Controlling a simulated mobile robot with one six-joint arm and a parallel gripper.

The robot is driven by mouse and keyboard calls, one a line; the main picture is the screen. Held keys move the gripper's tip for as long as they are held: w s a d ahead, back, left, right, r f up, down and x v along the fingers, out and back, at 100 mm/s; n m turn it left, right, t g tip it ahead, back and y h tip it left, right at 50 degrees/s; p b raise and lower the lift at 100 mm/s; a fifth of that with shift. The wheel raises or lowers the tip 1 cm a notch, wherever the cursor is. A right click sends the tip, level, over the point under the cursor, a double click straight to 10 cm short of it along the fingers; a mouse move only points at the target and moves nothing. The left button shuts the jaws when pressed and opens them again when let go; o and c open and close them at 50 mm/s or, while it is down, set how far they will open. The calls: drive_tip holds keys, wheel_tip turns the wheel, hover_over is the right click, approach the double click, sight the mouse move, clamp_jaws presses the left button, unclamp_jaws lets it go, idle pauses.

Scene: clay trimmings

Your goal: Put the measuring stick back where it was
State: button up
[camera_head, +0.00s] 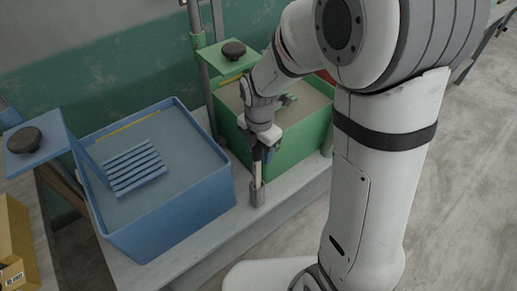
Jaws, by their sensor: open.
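The measuring stick (258,174), a thin pale strip, stands upright in a small grey holder (257,194) at the front edge of the bench. My gripper (259,152) points down at the stick's upper end, with its fingers open. The fingers hide the top of the stick, and I cannot tell whether they touch it. The stick's lower end is hidden inside the holder.
A blue bin (178,223) with grey contents and a blue slatted rack (135,168) is left of the holder. A green bin (300,144) stands behind and right, partly hidden by my arm. Lids with black knobs are raised beside both. A cardboard box (14,240) is far left.

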wheel_tip(320, 180, up, 12)
drive_tip(key=shift+r, duration=0.15)
drive_tip(key=s+d+m+t, duration=0.1)
drive_tip(key=s+d+m, duration=0.5)
drive_tip(key=m, duration=0.7)
drive_tip(key=s+d+r+m+t, duration=0.1)
drive_tip(key=s+d+m, duration=0.4)
drive_tip(key=m, duration=0.8)
drive_tip(key=shift+s+d+r+m+t, duration=0.15)
drive_tip(key=shift+s+d+m+t, duration=0.2)
drive_tip(key=shift+s, duration=0.65)
